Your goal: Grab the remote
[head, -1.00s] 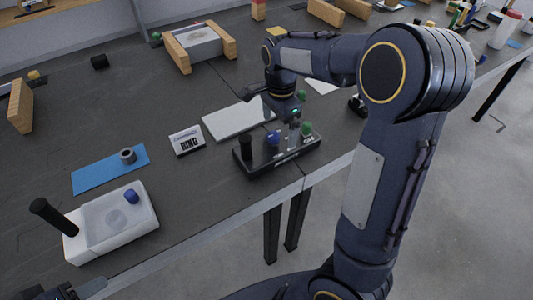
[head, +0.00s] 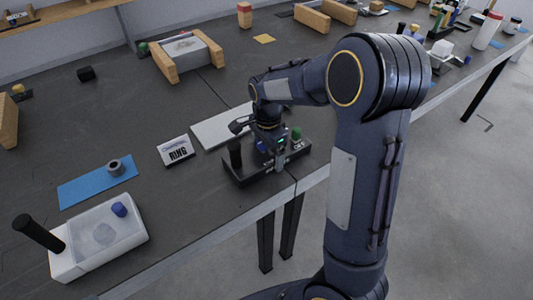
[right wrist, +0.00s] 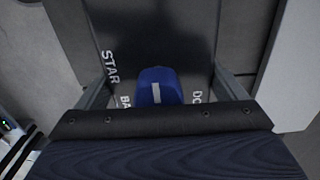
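The remote (head: 240,178) is a black box on the table near its front edge. It has a black stick, a blue knob and a green knob. My right gripper (head: 264,147) is low over its middle. In the right wrist view, the remote (right wrist: 125,35) shows white lettering and the blue knob (right wrist: 157,88) between my spread fingers. One finger is on each side of the remote. I cannot tell whether they touch it. My left gripper is out of view.
A white pad (head: 210,132) lies just behind the remote, and a "RING" sign (head: 176,150) stands to its left. A blue mat (head: 80,190) with a grey ring (head: 115,168) and a white box (head: 110,230) are farther left. The table edge is close in front.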

